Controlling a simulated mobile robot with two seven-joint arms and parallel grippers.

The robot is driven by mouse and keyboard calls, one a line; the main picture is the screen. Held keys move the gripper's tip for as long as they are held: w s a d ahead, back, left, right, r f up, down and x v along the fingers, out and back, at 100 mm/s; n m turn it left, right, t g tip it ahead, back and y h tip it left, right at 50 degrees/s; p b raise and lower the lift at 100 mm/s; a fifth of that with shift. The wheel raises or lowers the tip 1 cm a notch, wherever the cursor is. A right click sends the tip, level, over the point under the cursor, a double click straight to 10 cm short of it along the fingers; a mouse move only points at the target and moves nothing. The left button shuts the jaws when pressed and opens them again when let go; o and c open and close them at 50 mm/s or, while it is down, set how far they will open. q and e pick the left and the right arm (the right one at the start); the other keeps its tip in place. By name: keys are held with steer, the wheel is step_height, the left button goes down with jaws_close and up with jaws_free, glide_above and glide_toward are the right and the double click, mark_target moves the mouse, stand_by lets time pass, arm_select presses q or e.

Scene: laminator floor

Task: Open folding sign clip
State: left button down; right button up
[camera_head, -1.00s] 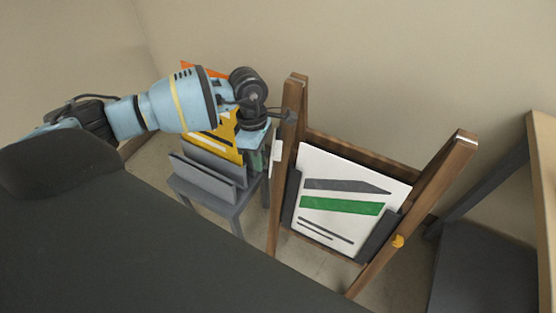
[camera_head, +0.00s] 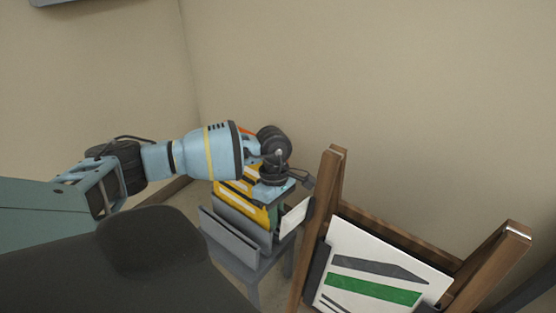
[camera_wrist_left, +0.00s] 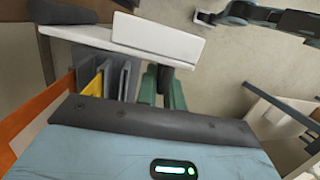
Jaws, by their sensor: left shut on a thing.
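A wooden easel (camera_head: 322,210) stands at the lower right and carries a white sign (camera_head: 385,262) with grey and green bars, with a dark holder at the sign's left edge. My left gripper (camera_head: 279,214) is beside the easel's left leg, with its green fingers partly hidden by my wrist. It is shut on a small white plate (camera_head: 296,216), which sits tilted between the gripper and the leg. In the left wrist view the white plate (camera_wrist_left: 155,36) lies across the top, beyond the green fingers (camera_wrist_left: 163,88). The exact grip contact is hidden. My right gripper is not in view.
A grey rack (camera_head: 230,238) with upright yellow and orange panels (camera_head: 262,216) stands just left of the easel, under my left wrist. The easel's lower part is cut off by the picture edge.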

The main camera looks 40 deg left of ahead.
arm_select(q)
steer(key=shift+w+a+r, duration=0.1)
steer(key=c, duration=1.5)
jaws_free()
steer(key=shift+v, duration=3.85)
